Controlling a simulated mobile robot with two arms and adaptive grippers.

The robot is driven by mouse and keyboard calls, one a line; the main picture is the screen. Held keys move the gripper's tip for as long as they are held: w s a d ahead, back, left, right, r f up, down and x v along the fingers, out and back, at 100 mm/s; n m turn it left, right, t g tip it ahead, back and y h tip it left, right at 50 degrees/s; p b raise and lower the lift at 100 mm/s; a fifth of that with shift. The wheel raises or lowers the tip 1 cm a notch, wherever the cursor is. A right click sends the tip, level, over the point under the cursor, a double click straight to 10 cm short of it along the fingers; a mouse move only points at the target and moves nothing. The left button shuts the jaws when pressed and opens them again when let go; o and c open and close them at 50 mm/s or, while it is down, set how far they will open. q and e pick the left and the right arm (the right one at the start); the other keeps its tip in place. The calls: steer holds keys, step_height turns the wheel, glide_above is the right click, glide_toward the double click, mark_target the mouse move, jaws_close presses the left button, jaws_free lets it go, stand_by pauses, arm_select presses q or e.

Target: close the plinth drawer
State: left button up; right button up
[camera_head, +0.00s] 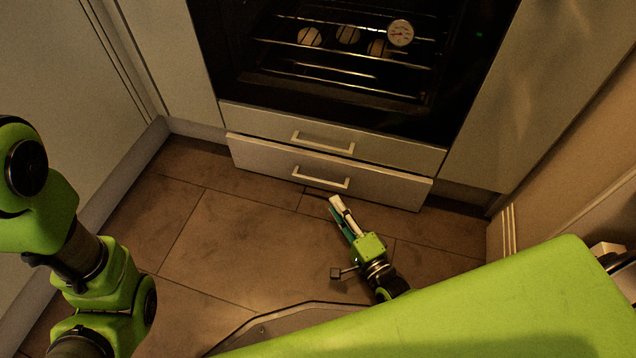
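The plinth drawer (270,163) is the low, pale front at floor level under the oven, with a bar handle (320,177). Its front stands a little forward of the panel above and of the plinths at either side, so it looks slightly open. My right gripper (338,207) is low over the floor, just in front of the drawer and below its handle, pointing at it. A small gap seems to show between fingertips and drawer front; contact cannot be told. The fingers are seen nearly edge-on, so their opening is unclear. My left arm is at the left; its gripper is out of frame.
Above the plinth drawer is another pale front (390,152) with its own bar handle (323,143). Cabinets flank both sides. The tiled floor (235,235) is clear left of my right gripper.

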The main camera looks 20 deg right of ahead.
mark_target(321, 183)
steer(key=w+b, duration=0.1)
steer(key=w, duration=0.2)
steer(key=w+a+b, duration=0.1)
steer(key=w, duration=0.2)
steer(key=w+b, duration=0.2)
steer(key=w, duration=0.1)
steer(key=shift+w+a+f, duration=0.15)
steer(key=shift+w+a, duration=0.1)
steer(key=shift+a, duration=0.15)
steer(key=shift+w+a, duration=0.1)
steer(key=shift+w, duration=0.35)
